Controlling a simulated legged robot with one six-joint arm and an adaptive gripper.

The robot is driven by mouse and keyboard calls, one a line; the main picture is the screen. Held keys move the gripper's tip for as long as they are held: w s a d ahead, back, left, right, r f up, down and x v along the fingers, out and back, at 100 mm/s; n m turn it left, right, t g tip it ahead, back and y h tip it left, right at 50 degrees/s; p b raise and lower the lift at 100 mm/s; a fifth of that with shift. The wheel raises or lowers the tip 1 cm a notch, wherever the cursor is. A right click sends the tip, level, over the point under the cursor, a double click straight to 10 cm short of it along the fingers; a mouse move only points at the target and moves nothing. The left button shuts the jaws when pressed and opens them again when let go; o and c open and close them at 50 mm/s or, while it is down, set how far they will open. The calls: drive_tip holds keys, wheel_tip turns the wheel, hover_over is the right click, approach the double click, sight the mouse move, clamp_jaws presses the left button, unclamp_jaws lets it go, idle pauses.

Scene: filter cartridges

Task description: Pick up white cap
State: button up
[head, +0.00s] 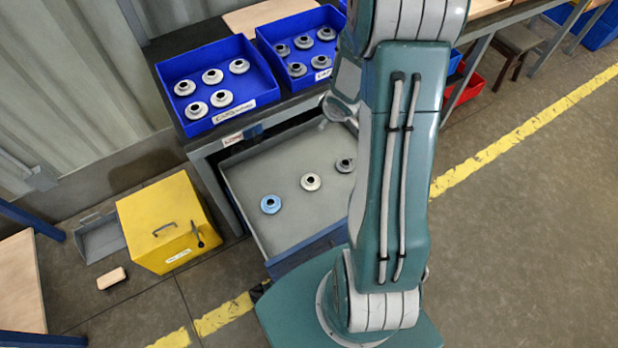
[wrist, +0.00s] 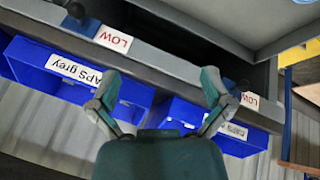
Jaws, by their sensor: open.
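In the head view, a white cap (head: 311,182) with a dark centre lies in the open grey drawer (head: 250,170). It sits between a light blue cap (head: 270,204) and a grey cap (head: 346,165). More pale caps lie in the left blue bin (head: 236,50) on the bench. My gripper (wrist: 160,80) shows in the wrist view with its two fingers spread wide and nothing between them. The bench front lies beyond them. No cap shows in the wrist view. In the head view my arm hides part of the drawer's right side.
A second blue bin (head: 265,42) holds several grey caps. A yellow box (head: 165,222) stands on the floor left of the drawer. A wooden block (head: 111,278) lies near it. The wrist view shows the bench edge with LOW labels (wrist: 113,39) and blue bins (wrist: 60,80).

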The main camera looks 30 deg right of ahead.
wheel_tip(320, 180, down, 11)
drive_tip(key=s+n+y, duration=0.1)
drive_tip(key=s+y, duration=0.1)
drive_tip(key=y, duration=0.1)
drive_tip(key=n+y, duration=0.1)
drive_tip(key=y, duration=0.1)
approach(311, 180)
drive_tip(key=x, duration=0.4)
drive_tip(key=shift+w+f, duration=0.2)
drive_tip(key=shift+w, duration=0.3)
drive_tip(key=x, duration=0.5)
drive_tip(key=shift+s+a+f, duration=0.1)
drive_tip(key=shift+a+f, duration=0.05)
drive_tip(key=shift+f, duration=0.2)
drive_tip(key=c, duration=0.5)
